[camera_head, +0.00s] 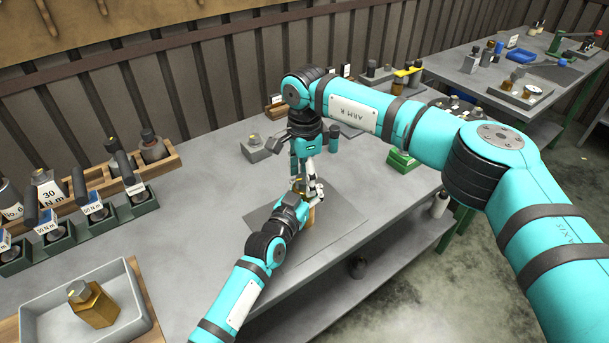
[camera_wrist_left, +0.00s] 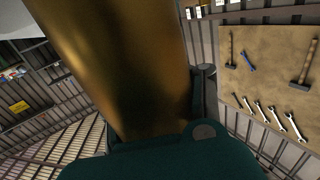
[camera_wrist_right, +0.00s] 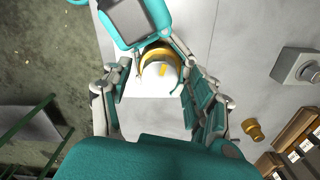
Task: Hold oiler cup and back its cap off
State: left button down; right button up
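The brass oiler cup (camera_wrist_left: 120,65) fills much of the left wrist view, close against my left gripper. In the head view its lower part (camera_head: 311,216) shows beside the left gripper (camera_head: 303,205), which looks shut on it over the grey mat. My right gripper (camera_head: 306,183) points down from above at the cup's top. In the right wrist view, a brass rim (camera_wrist_right: 147,58) with a pale middle lies between its fingertips. Whether they touch it is unclear, and I cannot tell cap from cup there. The grippers hide most of the cup in the head view.
A grey tray (camera_head: 33,328) at the front left holds another brass cup (camera_head: 94,305). Wooden and green racks with bottles and tools line the left. A grey block (camera_head: 262,150) stands behind the mat (camera_head: 343,214). The right wrist view shows a small brass piece (camera_wrist_right: 253,130).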

aim_at(304, 178)
notch_tip(304, 178, up, 12)
dwell(0.6)
pick_arm(q)
jog(key=c, duration=0.8)
grip_release()
jog(key=shift+o, duration=0.2)
jog(key=shift+s, duration=0.15)
